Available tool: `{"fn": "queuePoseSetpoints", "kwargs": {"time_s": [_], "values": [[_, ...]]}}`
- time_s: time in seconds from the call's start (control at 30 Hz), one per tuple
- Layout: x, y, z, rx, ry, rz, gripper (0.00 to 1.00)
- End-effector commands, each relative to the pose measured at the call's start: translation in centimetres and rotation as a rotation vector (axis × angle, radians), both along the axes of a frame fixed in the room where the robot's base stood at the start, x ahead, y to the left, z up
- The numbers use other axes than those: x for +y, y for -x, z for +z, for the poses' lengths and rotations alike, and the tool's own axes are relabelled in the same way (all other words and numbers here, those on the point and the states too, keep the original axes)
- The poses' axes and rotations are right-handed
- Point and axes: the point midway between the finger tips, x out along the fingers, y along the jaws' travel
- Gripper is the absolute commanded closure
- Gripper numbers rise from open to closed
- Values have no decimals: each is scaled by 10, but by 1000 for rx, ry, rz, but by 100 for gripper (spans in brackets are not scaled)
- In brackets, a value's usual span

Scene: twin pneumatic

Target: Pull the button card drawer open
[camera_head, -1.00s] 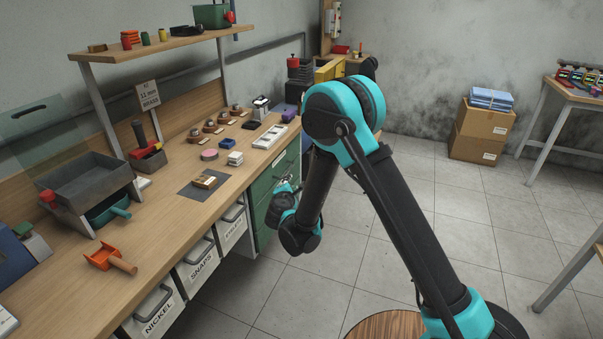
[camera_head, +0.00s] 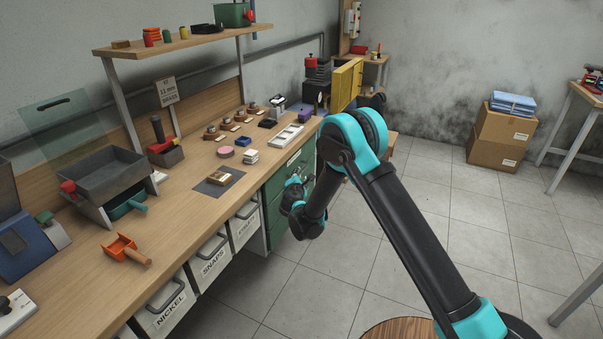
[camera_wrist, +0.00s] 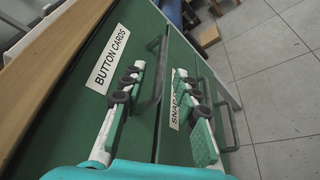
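The button card drawer (camera_wrist: 112,58) is the upper green front in the wrist view, labelled BUTTON CARDS. It looks flush with the green cabinet (camera_head: 274,207) under the bench's right end. Its dark bar handle (camera_wrist: 155,45) shows between my gripper's fingers, partly hidden behind the left one. My gripper (camera_wrist: 160,88) is open, with one finger on each side of the handle; contact cannot be told. In the head view my gripper (camera_head: 297,183) is at the cabinet's front, small and partly hidden by my wrist.
A lower green drawer with a partly covered SNAP label (camera_wrist: 174,100) has its own handle (camera_wrist: 232,130). White bins, including NICKEL (camera_head: 168,310), sit left of the cabinet under the wooden bench (camera_head: 190,225). The tiled floor (camera_head: 320,295) in front is open.

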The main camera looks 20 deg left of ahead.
Motion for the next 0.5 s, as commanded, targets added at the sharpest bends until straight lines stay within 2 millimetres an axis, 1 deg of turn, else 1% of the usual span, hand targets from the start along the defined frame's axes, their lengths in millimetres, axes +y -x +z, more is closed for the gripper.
{"fn": "queuePoseSetpoints", "kwargs": {"time_s": [0.03,0.2,0.33,0.5], "values": [[2,-10,-3,1,0,-3,69],[9,-33,-8,1,-1,-1,69],[11,-44,-10,0,0,-1,69],[13,-48,-11,0,0,-1,69]]}}
